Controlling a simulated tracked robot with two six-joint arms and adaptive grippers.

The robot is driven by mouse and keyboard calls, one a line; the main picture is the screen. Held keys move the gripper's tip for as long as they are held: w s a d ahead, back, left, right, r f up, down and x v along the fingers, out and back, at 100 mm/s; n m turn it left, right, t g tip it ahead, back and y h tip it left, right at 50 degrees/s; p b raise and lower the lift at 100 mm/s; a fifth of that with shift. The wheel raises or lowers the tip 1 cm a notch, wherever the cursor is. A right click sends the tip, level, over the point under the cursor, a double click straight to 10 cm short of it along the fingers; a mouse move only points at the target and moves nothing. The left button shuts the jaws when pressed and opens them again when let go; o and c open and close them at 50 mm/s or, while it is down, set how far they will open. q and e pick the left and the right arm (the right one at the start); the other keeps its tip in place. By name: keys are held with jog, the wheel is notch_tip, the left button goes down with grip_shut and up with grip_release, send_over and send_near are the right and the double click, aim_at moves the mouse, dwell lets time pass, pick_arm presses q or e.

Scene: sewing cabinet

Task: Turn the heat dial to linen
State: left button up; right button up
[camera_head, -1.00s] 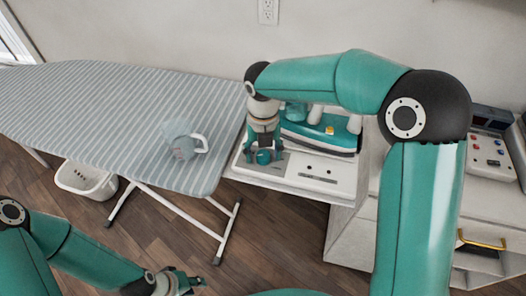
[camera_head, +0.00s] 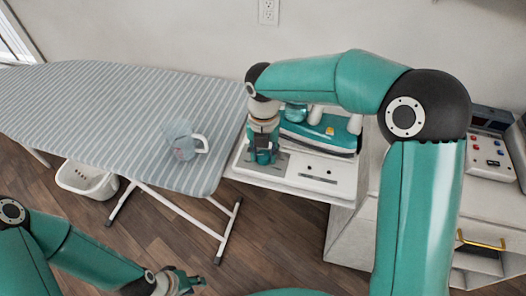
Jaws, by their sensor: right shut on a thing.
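My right gripper (camera_head: 262,156) points down over the left part of the white ironing station base (camera_head: 322,180). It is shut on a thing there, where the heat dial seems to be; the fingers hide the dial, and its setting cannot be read. A teal and white iron (camera_head: 320,137) rests on the station just right of my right gripper. My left gripper (camera_head: 186,282) is low at the bottom of the view, away from the station, with its fingers apart.
A striped ironing board (camera_head: 100,110) fills the left, with a clear measuring cup (camera_head: 181,142) on it. A white basket (camera_head: 88,182) stands on the floor below. A control box (camera_head: 489,156) with buttons sits on the cabinet (camera_head: 420,222) at right.

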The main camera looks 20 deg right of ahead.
jog(key=m, duration=0.5)
jog(key=shift+m, duration=0.3)
jog(key=m, duration=1)
jog(key=shift+m+b, duration=0.4)
jog(key=m+b, duration=0.1)
jog(key=m, duration=0.5)
jog(key=shift+w, duration=0.1)
jog(key=m, duration=0.5)
jog(key=shift+r+m+b, duration=0.1)
jog(key=shift+m+b, duration=0.3)
jog(key=m+b, duration=0.1)
jog(key=m, duration=0.5)
jog(key=m+b, duration=0.1)
jog(key=m, duration=0.4)
jog(key=shift+m, duration=0.4)
jog(key=m, duration=0.5)
jog(key=shift+b, duration=0.35)
jog(key=shift+r+m, duration=0.1)
jog(key=shift+m, duration=0.2)
